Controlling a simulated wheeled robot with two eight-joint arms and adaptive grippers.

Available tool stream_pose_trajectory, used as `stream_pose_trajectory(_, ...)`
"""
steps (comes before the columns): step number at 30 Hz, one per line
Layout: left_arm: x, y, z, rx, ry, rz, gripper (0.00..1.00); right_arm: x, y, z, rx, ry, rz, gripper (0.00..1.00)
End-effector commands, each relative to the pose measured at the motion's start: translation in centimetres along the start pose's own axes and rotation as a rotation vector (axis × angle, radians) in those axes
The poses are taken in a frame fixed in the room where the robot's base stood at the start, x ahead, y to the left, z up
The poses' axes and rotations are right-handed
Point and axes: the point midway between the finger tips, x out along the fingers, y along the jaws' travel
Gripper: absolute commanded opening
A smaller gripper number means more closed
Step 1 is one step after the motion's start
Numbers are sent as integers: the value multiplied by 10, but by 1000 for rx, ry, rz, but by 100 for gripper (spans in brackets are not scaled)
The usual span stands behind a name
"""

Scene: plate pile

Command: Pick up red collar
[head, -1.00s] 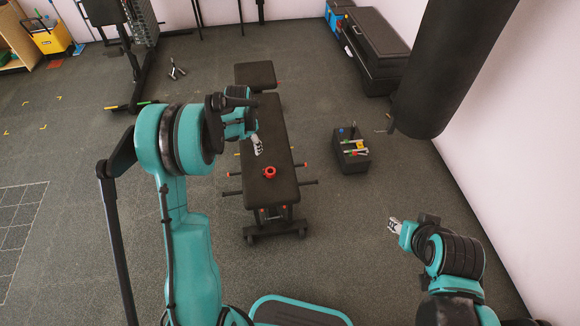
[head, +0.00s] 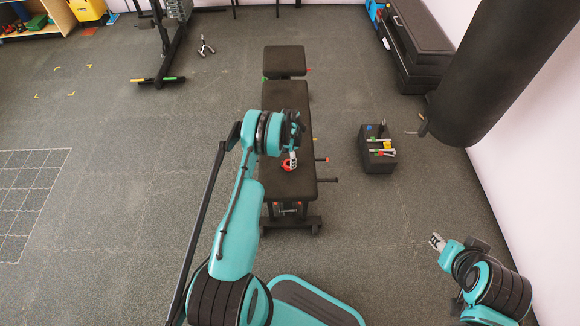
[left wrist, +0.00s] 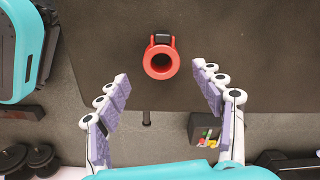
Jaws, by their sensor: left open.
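The red collar (head: 286,166) lies on the near part of the black bench pad (head: 288,98). In the left wrist view the collar (left wrist: 161,62) is a red ring with a black tab at its top, seen from above. My left gripper (head: 291,158) is over the bench at the collar and partly covers it in the head view. In the left wrist view its two fingers (left wrist: 160,82) are wide apart, with the collar ahead of and between the tips, not touched. My right gripper (head: 437,242) is low at the right, away from the bench; its jaw state is too small to tell.
A black box with coloured items (head: 378,160) stands on the floor right of the bench. A black punching bag (head: 490,75) hangs at the right by the wall. A rack (head: 165,45) stands at the back left.

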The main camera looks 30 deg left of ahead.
Motion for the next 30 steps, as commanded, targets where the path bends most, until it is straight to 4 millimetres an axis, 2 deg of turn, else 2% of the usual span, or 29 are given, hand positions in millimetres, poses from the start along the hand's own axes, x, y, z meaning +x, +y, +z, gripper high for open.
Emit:
stream_pose_trajectory(1, 12, -1, 2, -1, 0, 0, 67, 7, 0, 5, 0, 0, 0, 38)
stream_pose_trajectory(6, 38, -2, 4, 0, 0, 0, 67, 18, 0, 13, 0, 0, 0, 38)
stream_pose_trajectory(14, 40, -2, 4, 0, 0, 0, 67, 18, 0, 13, 0, 0, 0, 38)
stream_pose_trajectory(16, 40, -2, 4, 0, 0, 0, 54, 18, 0, 13, 0, 0, 0, 38)
stream_pose_trajectory(21, 40, -2, 4, 0, 0, 0, 12, 18, 0, 13, 0, 0, 0, 38)
stream_pose_trajectory(30, 39, -2, 4, -1, 0, 0, 12, 17, 0, 12, 0, 0, 0, 38)
